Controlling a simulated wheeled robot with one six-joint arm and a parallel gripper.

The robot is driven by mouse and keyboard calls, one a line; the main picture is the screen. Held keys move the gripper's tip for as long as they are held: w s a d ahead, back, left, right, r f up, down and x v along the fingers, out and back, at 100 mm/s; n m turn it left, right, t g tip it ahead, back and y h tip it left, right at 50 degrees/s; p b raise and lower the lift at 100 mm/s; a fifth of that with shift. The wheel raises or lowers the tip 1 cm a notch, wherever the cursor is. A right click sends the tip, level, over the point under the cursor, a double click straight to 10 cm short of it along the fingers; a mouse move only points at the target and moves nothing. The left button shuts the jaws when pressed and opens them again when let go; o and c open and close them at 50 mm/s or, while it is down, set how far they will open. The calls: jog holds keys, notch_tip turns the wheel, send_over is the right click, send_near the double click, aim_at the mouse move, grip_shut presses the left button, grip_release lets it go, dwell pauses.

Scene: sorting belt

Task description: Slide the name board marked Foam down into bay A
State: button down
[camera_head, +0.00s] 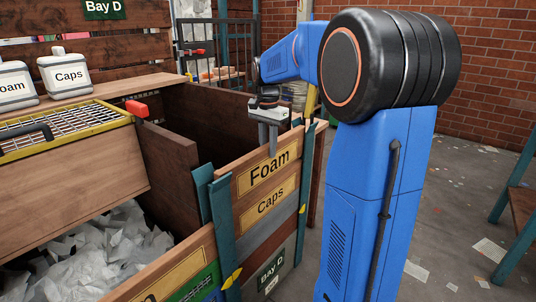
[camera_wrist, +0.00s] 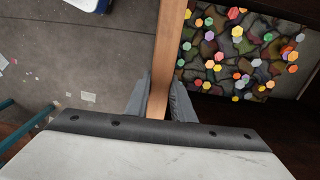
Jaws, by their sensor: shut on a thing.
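The wooden name board marked Foam (camera_head: 269,169) stands upright between two teal posts in the head view. It is directly above a board marked Caps (camera_head: 269,202); I cannot tell whether their edges touch. My gripper (camera_head: 268,138) is shut on the top edge of the Foam board, one finger on each side. In the wrist view the fingers (camera_wrist: 160,98) straddle the board's narrow top edge (camera_wrist: 168,50). A dark plate lower on the same front reads Bay D (camera_head: 271,268). No sign reading bay A shows.
The left teal post (camera_head: 222,230) and right teal post (camera_head: 307,165) flank the boards. Colourful caps (camera_wrist: 235,50) lie inside the bay behind. A neighbouring bay holds white scraps (camera_head: 90,250). Two labelled bottles (camera_head: 64,73) stand on a ledge.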

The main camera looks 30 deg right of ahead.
notch_tip(320, 180, up, 18)
jog(key=shift+r, duration=0.25)
dwell(0.4)
jog(key=shift+s, duration=0.1)
